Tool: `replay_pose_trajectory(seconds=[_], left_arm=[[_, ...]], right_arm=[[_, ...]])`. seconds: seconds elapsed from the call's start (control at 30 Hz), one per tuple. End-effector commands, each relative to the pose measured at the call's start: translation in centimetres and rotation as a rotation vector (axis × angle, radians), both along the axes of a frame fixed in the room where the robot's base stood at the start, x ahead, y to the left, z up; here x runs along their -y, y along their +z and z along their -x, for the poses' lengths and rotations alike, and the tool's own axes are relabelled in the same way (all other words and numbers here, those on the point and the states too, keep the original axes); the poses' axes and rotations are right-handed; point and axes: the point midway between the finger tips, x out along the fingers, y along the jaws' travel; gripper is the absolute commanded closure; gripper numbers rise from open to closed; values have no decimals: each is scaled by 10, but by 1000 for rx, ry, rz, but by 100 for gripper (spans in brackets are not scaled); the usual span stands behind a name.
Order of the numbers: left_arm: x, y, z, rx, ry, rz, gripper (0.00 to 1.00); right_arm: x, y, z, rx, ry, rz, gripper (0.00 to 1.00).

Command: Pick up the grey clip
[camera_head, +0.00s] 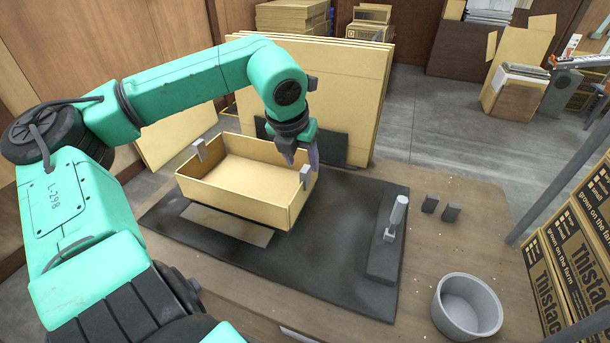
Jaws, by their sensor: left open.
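A small grey clip (306,177) sits on the right wall of an open, empty cardboard tray (240,200). A second grey clip (200,149) sits on the rim at the tray's left end. My left gripper (301,160) points down at the tray's far right corner, just above and behind the right clip. Its fingers are apart, and I see nothing held between them. Whether a finger touches the tray wall I cannot tell. My right gripper is out of view.
The tray rests on a dark mat (330,270) on a wooden table. A grey-handled tool (396,215), two small dark blocks (430,203) and a grey bowl (467,308) are to the right. Flat cardboard sheets (350,75) stand behind the tray. Printed boxes (560,270) are at far right.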

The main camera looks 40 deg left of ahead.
Motion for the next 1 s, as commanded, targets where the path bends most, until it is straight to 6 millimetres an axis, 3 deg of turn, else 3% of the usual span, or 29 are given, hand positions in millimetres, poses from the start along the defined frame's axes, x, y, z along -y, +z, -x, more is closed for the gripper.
replay_pose_trajectory(seconds=[0.4, 0.63, 0.67, 0.8, 1.0], left_arm=[[-11, -58, -23, -4, 1, -2, 44], [-11, -62, -25, 3, 1, -1, 44], [-11, -62, -25, 2, 1, 0, 48], [-11, -62, -25, 2, 1, 0, 100], [-11, -62, -25, 2, 1, 0, 100]], right_arm=[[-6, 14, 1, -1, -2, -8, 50], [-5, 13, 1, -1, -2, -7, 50], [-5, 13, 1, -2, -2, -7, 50], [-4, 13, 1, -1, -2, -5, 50], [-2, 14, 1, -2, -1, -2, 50]])
